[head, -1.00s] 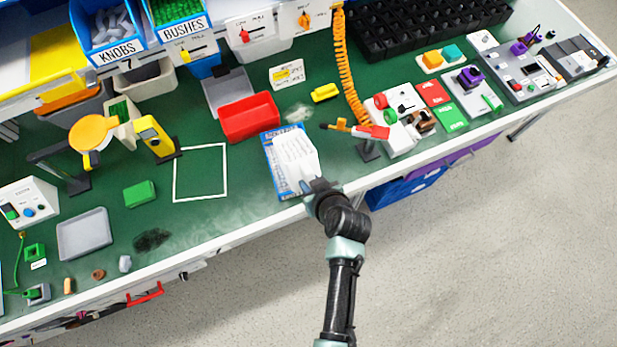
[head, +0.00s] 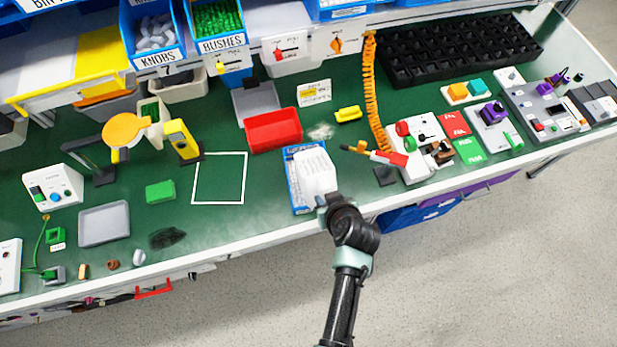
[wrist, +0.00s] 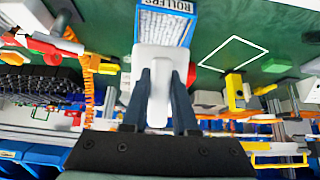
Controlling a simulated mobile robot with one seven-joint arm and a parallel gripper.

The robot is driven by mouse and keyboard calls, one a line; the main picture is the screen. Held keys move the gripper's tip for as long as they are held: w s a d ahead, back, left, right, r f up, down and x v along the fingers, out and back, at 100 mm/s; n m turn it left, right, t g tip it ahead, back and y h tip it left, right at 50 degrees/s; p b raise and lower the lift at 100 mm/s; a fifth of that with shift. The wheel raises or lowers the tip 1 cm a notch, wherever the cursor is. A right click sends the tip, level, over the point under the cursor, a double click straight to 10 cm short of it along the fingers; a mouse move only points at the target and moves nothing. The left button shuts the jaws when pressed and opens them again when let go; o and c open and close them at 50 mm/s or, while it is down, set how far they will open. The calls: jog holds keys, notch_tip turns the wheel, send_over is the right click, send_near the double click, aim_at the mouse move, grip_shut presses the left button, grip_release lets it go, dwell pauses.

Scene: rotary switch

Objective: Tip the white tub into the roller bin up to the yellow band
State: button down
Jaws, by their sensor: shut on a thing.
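The white tub (head: 317,172) is above the right part of the blue roller bin (head: 294,187), near the bench's front edge. My gripper (head: 328,203) is shut on the tub's near end. In the wrist view the tub (wrist: 160,68) sits between my two fingers (wrist: 160,85), its body reaching toward the bin. The bin's "ROLLERS" label (wrist: 167,4) shows there, with greyish-white contents (wrist: 165,28) beyond the tub. The tub hides much of the bin. I cannot make out the yellow band, the tub's inside, or its exact tilt.
A red tray (head: 273,131) stands just behind the bin. A white outlined square (head: 220,178) is empty to the left. An orange-and-red tool (head: 378,155) on a coiled orange hose (head: 373,95) and a white control panel (head: 425,147) are to the right.

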aim_at(325, 186)
jog(key=shift+w+r, duration=0.1)
jog(key=shift+r, duration=0.2)
jog(key=shift+w+r+g+p, duration=0.15)
jog(key=shift+r+g+p, duration=0.35)
jog(key=shift+p, duration=0.75)
jog(key=shift+a+r, duration=0.1)
jog(key=shift+r, duration=0.15)
jog(key=shift+w+r+g+h+p, duration=0.3)
jog(key=shift+r+g+p, duration=0.15)
jog(key=shift+p, duration=0.5)
jog(key=shift+w+a+r+g, duration=0.15)
jog(key=shift+w+r+g, duration=0.1)
jog(key=shift+r+g, duration=0.3)
jog(key=shift+r, duration=0.15)
dwell(0.6)
jog(key=shift+w+a+r+g+h, duration=0.1)
jog(key=shift+w+r+g+h, duration=0.2)
jog(key=shift+w+r+g, duration=0.15)
